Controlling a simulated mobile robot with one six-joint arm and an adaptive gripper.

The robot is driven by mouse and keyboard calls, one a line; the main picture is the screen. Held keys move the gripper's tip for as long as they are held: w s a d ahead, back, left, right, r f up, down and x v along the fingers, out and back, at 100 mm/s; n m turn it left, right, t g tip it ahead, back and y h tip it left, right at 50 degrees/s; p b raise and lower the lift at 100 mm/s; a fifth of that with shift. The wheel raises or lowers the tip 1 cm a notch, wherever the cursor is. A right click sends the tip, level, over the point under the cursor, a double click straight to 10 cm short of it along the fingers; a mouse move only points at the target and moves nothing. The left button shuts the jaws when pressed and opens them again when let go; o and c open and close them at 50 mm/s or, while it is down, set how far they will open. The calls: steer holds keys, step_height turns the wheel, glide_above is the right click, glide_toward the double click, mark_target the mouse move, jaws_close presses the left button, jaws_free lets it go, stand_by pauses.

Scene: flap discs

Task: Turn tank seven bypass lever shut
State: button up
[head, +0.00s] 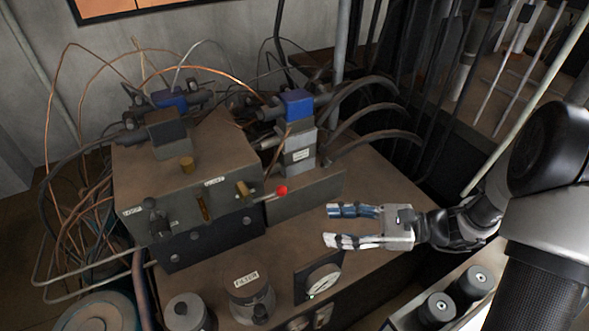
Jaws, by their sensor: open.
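A lever with a red knob (281,190) sticks out to the right from a brass fitting (243,191) on the front of a grey-brown control box (190,172). Small labels on the box are too small to read surely, so I cannot tell which one names tank seven. My gripper (334,225) is open and empty, pointing left, to the right of and a little below the red knob, apart from it. A second brass fitting (204,208) and a dark knob (158,226) are on the same front face.
A valve block with a blue top (295,103) stands behind the lever. Hoses and copper wires crowd the back and left. Bare bench top (375,180) shows behind my gripper.

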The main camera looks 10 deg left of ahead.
steer(key=w+d+f+m+t+y+p, duration=0.1)
steer(key=w+d+f+m+t, duration=0.2)
steer(key=w+f+m+t, duration=0.25)
steer(key=b, duration=0.2)
glide_toward(268, 196)
steer(key=w+a, duration=0.4)
steer(key=w, duration=0.1)
steer(key=shift+w+f+m+g, duration=0.15)
steer(key=shift+f+m+g, duration=0.1)
steer(key=shift+m, duration=0.1)
steer(key=shift+c, duration=0.6)
jaws_close()
